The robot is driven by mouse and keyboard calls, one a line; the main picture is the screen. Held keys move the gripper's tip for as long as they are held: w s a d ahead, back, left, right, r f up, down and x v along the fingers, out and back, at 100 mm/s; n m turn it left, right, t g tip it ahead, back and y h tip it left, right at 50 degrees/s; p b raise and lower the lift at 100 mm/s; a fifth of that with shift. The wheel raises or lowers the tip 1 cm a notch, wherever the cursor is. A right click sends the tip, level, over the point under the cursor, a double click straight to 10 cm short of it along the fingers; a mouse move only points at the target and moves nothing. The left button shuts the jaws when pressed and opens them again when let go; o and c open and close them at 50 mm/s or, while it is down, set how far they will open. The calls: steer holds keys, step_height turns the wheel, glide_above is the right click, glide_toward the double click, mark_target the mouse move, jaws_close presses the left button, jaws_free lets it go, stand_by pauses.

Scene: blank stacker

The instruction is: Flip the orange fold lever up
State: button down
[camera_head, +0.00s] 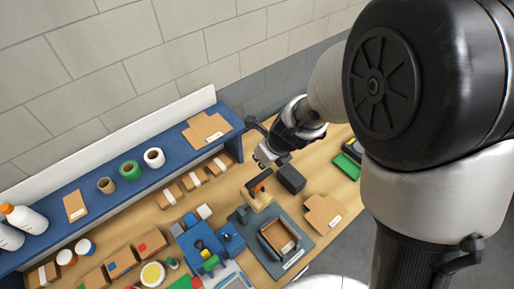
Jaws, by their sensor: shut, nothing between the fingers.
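The orange fold lever (263,180) appears as a small orange-and-dark piece at the far edge of the grey fixture, just above a tan block. Its exact angle is too small to tell. My gripper (264,158) is shut and empty, a little above and behind the lever in the picture, with its fingers pointing down-left. I cannot tell whether it touches the lever. The grey fixture plate (246,228) carries a dark frame with a cardboard blank (276,235) in it.
A dark box (290,178) stands right of the lever. A flat cardboard blank (324,212) lies right of the fixture. Blue and green parts (190,240) crowd the left. A blue shelf (130,190) with tape rolls runs behind. My arm covers the right side.

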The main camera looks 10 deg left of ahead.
steer(key=shift+w+a+r, duration=0.5)
steer(key=shift+r, duration=0.15)
steer(key=shift+w+a+r, duration=0.45)
steer(key=shift+a+r, duration=0.05)
steer(key=shift+r, duration=0.1)
steer(key=shift+w, duration=0.1)
